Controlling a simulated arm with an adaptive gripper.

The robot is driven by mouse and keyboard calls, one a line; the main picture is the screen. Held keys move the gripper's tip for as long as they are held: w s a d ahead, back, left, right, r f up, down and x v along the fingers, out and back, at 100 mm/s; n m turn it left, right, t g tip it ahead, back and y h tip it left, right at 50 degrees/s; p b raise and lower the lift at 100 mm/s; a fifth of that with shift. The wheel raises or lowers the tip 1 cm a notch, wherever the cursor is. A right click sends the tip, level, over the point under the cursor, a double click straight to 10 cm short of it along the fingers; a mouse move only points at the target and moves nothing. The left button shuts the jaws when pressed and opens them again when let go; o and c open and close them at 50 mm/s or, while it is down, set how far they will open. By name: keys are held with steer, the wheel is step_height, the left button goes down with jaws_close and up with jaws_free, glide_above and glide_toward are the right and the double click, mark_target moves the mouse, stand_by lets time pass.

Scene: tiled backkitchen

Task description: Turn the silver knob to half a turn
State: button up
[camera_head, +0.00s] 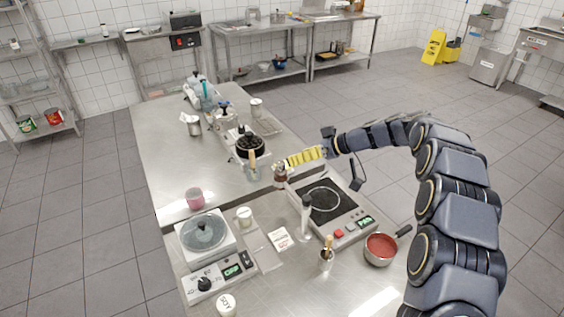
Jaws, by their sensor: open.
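The left countertop unit (210,262), with a round grey disc on top, has a front panel with a green display and a round knob (204,284). The knob looks dark here, and any silver part is too small to make out. The right cooktop (327,208) has a black glass top, a red button and a green display; no silver knob is clear on it. My gripper (290,163) has yellow fingers pointing left, beyond the cooktop's far left corner, well apart from the knob. It is open, though the gap is hard to see, and nothing shows in it.
A small brown jar (281,177) stands close below my fingertips. A pepper mill (306,218), a brush-like bottle (327,254) and a red-filled saucepan (381,248) stand around the cooktop. A white cup (245,217) and a pink cup (195,198) stand near the left unit.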

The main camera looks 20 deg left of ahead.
mark_target(283, 164)
steer(key=w+f+n+t+y, duration=0.2)
steer(key=w+f+n, duration=0.1)
steer(key=w+f, duration=0.5)
steer(key=shift+x, duration=3.9)
steer(key=shift+s, duration=0.1)
jaws_close()
